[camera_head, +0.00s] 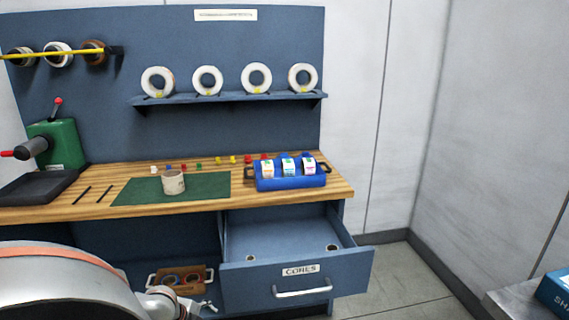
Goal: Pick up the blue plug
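A small blue piece (169,168), which looks like the blue plug, sits in a row of small coloured pieces along the back of the wooden bench top (330,186). It lies between a white piece (154,169) and a red piece (183,167), just behind the green mat (205,186). It is too small to make out its shape. My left arm comes in at the lower left. What seems to be my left gripper (207,306) is small at the bottom edge, low in front of the bench and far from the blue piece. Its fingers are unclear. My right gripper is out of view.
A pale roll (173,182) stands on the mat. A blue holder (290,181) with several label rolls is to its right. A green press (58,145) stands at the left. The CORES drawer (300,272) is pulled open below. A wooden box (181,279) sits low down.

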